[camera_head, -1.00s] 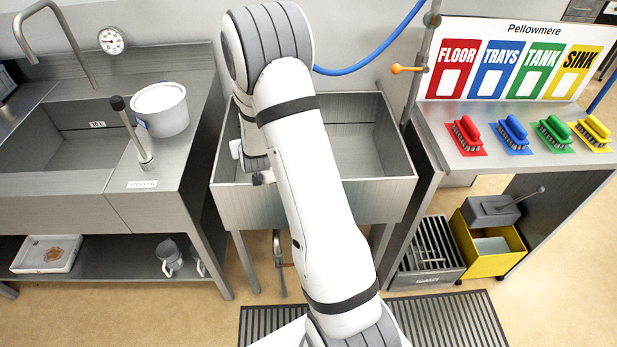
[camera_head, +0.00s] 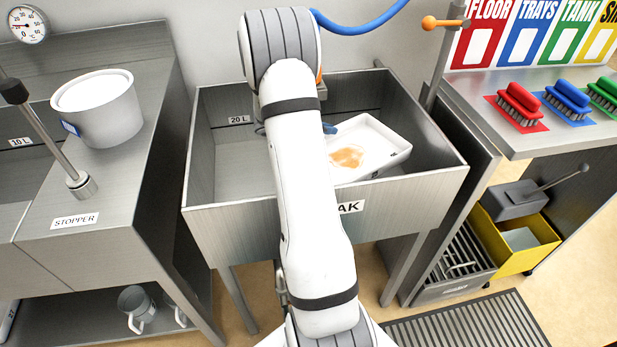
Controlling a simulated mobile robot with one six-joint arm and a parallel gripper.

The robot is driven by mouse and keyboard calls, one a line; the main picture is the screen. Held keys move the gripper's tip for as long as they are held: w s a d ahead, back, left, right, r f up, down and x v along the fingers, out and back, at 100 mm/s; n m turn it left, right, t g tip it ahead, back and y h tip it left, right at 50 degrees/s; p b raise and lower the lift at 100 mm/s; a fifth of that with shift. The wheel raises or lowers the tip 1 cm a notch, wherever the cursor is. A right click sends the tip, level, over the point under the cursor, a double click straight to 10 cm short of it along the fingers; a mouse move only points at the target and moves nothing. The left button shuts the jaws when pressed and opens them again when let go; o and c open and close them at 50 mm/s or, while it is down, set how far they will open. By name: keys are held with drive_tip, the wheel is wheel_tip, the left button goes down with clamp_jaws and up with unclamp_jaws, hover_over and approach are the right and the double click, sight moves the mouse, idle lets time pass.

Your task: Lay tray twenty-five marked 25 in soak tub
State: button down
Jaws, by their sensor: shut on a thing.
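A white tray (camera_head: 368,136) with an orange stain inside is tilted within the opening of the soak tub (camera_head: 240,221), in its right half. A dark mark shows on the tray's near side but is too small to read, so I cannot confirm 25. My gripper (camera_head: 331,128) is mostly hidden behind my arm; a blue part shows at the tray's left edge, and it is shut on the tray. I cannot tell whether the tray touches the tub floor. The tub's front label is partly covered by my arm and ends in "AK".
The tub's left half, by a "20 L" label (camera_head: 238,120), looks empty. A white pot (camera_head: 105,115) and a stopper lever (camera_head: 50,140) stand on the left counter. Brushes, including a red one (camera_head: 518,103), line the right bench. A blue hose (camera_head: 365,22) hangs above the tub.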

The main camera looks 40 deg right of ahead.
drive_tip(key=shift+g, duration=0.3)
drive_tip(key=f, duration=0.3)
drive_tip(key=f+b, duration=0.1)
drive_tip(key=f, duration=0.2)
drive_tip(key=f+b, duration=0.1)
drive_tip(key=f, duration=0.3)
drive_tip(key=shift+s+d, duration=0.2)
drive_tip(key=shift+s, duration=0.05)
drive_tip(key=c, duration=1.6)
unclamp_jaws()
drive_tip(key=shift+s+f, duration=0.1)
drive_tip(key=p+v, duration=0.1)
drive_tip(key=v, duration=1.1)
drive_tip(key=shift+a+p, duration=0.1)
drive_tip(key=shift+p, duration=0.3)
